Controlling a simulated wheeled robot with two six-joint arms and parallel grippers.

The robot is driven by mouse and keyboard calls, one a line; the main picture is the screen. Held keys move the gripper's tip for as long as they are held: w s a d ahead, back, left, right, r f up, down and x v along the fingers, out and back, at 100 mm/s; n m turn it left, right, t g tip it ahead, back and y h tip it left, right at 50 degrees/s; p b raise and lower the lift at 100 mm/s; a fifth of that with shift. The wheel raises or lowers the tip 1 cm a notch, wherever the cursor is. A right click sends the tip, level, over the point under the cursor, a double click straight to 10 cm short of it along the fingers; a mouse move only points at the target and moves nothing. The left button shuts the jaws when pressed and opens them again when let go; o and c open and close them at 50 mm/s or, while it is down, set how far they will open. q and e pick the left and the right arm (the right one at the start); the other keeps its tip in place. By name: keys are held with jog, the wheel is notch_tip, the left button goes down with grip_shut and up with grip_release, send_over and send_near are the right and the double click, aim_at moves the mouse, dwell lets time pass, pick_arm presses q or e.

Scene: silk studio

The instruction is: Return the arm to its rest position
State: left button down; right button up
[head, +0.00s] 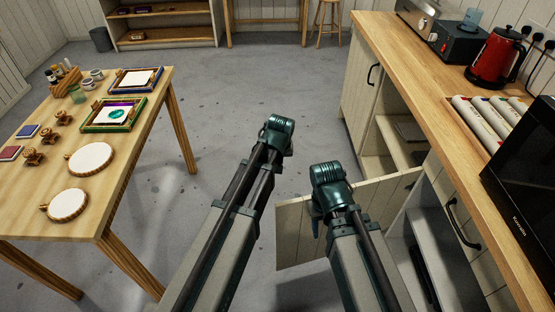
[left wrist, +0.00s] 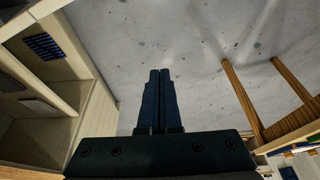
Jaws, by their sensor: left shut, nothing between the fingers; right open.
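Both my arms reach forward from the bottom of the head view. My left arm (head: 233,215) ends in a teal wrist over the open floor, and its gripper is hidden there. In the left wrist view my left gripper (left wrist: 159,76) has its two dark fingers together, with nothing between them, over grey floor. My right arm (head: 362,262) ends in a teal wrist in front of an open cabinet door (head: 288,240). My right gripper (head: 317,228) shows only partly below that wrist. It is open, and I see no object in it.
A wooden table (head: 25,220) at left holds round hoops, frames and small items. At right a counter (head: 400,65) carries a red kettle (head: 496,55), rolls (head: 480,122) and a black appliance (head: 525,170). Open cabinet shelves sit below it. The floor (head: 225,110) between is clear.

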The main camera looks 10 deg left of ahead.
pick_arm(q)
jog(key=shift+s+d+r, duration=0.1)
jog(key=shift+s+r, duration=0.05)
jog(key=shift+r, duration=0.35)
pick_arm(e)
jog(key=shift+r, duration=0.5)
pick_arm(q)
jog(key=s+d+r+m+g+p, duration=0.2)
jog(key=s+m+p, duration=0.1)
jog(key=s, duration=0.8)
jog(key=s+d+r+m+g+p, duration=0.2)
jog(key=s+r+m+p, duration=0.1)
jog(key=s, duration=0.8)
jog(key=shift+p, duration=0.3)
pick_arm(e)
notch_tip(320, 180, up, 6)
jog(key=shift+r, duration=0.15)
pick_arm(q)
jog(key=shift+r, duration=0.1)
pick_arm(e)
jog(key=shift+a, duration=0.1)
